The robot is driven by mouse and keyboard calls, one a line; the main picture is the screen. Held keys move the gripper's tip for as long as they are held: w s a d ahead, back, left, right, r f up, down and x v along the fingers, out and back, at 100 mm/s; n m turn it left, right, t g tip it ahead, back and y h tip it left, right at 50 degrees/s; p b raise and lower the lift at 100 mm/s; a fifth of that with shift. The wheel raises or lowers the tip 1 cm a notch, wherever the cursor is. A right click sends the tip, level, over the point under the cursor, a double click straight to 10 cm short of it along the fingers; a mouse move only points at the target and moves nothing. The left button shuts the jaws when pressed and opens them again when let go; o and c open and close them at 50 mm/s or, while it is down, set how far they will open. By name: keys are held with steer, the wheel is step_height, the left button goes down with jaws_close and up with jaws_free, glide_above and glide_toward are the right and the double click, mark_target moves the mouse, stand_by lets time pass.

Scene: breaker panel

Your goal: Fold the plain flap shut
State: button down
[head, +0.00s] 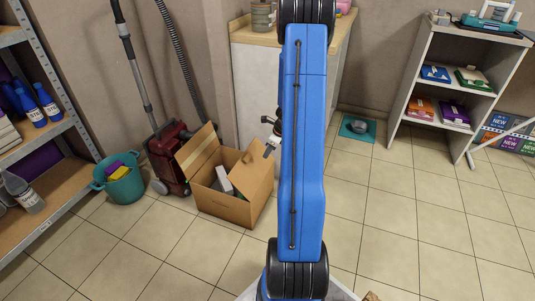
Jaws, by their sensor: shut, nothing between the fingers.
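An open cardboard box (226,207) stands on the tiled floor left of my blue arm. Its left flap (197,152) stands up and outward and carries a paler tape strip. The plain flap (254,170) is on the right side of the box, raised and leaning. My gripper (267,153) is shut and empty, at the upper edge of the plain flap. I cannot tell whether it touches the flap. Part of the gripper's wrist is hidden behind my arm. A grey-white item (223,180) shows inside the box.
A red vacuum cleaner (168,160) stands close behind the box's left side. A teal bucket (122,184) is further left, beside a metal shelf (75,115). A cabinet (258,85) stands behind.

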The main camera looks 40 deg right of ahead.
steer(key=shift+r, duration=0.15)
stand_by(0.7)
steer(key=shift+r, duration=0.7)
steer(key=shift+r, duration=0.1)
